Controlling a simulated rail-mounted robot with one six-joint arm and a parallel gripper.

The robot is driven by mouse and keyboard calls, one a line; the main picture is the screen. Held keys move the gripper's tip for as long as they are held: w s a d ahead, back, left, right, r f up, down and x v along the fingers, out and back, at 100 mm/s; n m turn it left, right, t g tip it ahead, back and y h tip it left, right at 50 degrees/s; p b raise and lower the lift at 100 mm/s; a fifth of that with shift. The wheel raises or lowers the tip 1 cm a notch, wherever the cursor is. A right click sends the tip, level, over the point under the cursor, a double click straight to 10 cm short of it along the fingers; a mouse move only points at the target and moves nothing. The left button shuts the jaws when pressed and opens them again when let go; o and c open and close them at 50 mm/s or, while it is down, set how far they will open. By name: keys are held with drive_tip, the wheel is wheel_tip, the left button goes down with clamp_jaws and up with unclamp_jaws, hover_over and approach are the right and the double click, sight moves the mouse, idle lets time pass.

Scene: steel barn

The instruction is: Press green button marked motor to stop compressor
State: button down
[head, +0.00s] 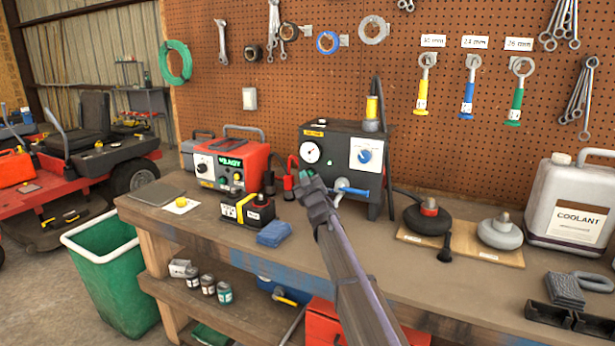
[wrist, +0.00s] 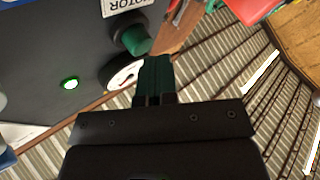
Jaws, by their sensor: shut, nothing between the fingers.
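The compressor (head: 344,140) is a dark grey box on the workbench in the head view, with a white round gauge (head: 310,151) on its front. In the wrist view its dark panel shows upside down. The green button (wrist: 134,40) sticks out beside a white MOTOR label (wrist: 127,5). A small green lamp (wrist: 70,84) glows on the panel. My gripper (head: 303,177) is shut and empty, low in front of the compressor's left side. In the wrist view the fingertips (wrist: 156,58) appear close beside the button; I cannot tell if they touch. The button is not distinguishable in the head view.
A red machine (head: 228,160) stands left of the compressor. A black-and-yellow battery (head: 248,211) and a blue cloth (head: 274,233) lie in front. A blue lever (head: 352,191) sticks out right of my gripper. Coolant jug (head: 573,205) is far right.

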drive_tip(key=shift+w+d, duration=0.2)
drive_tip(key=shift+w, duration=0.3)
idle(0.4)
drive_tip(key=shift+s+a, duration=0.25)
drive_tip(key=shift+s, duration=0.3)
drive_tip(key=shift+s+a, duration=0.2)
drive_tip(key=shift+s, duration=0.35)
drive_tip(key=s, duration=0.1)
drive_tip(key=s+a, duration=0.1)
drive_tip(key=s, duration=0.1)
drive_tip(key=s+a, duration=0.1)
drive_tip(key=s, duration=0.1)
drive_tip(key=shift+s+a, duration=0.15)
drive_tip(key=shift+s, duration=0.1)
drive_tip(key=shift+s, duration=0.1)
